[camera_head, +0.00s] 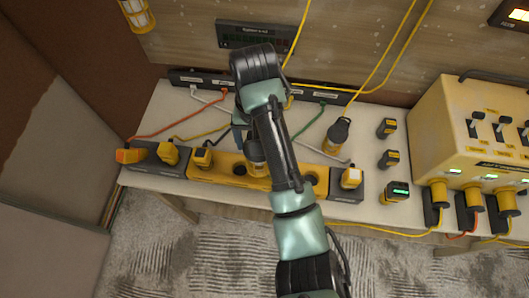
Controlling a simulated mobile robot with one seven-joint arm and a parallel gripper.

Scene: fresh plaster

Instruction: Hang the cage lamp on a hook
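A yellow cage lamp (136,14) with a pale, bright inside is at the top left edge of the head view, against the wall; its top is cut off, so I cannot see what holds it. A yellow and black corded thing (337,136) lies on the bench right of my arm, its yellow cord running up; I cannot tell whether it is also a lamp. My gripper (254,152) points down over the middle of the yellow holder, far from the cage lamp. My arm hides most of it, and its fingers are not clear. No hook is clearly visible.
The white bench (348,210) carries a yellow holder (222,176) with round holes, several yellow-black plugs or packs, and a large yellow power box (468,120) at right. A power strip with coloured cables runs along the back. Yellow cords hang down near my arm.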

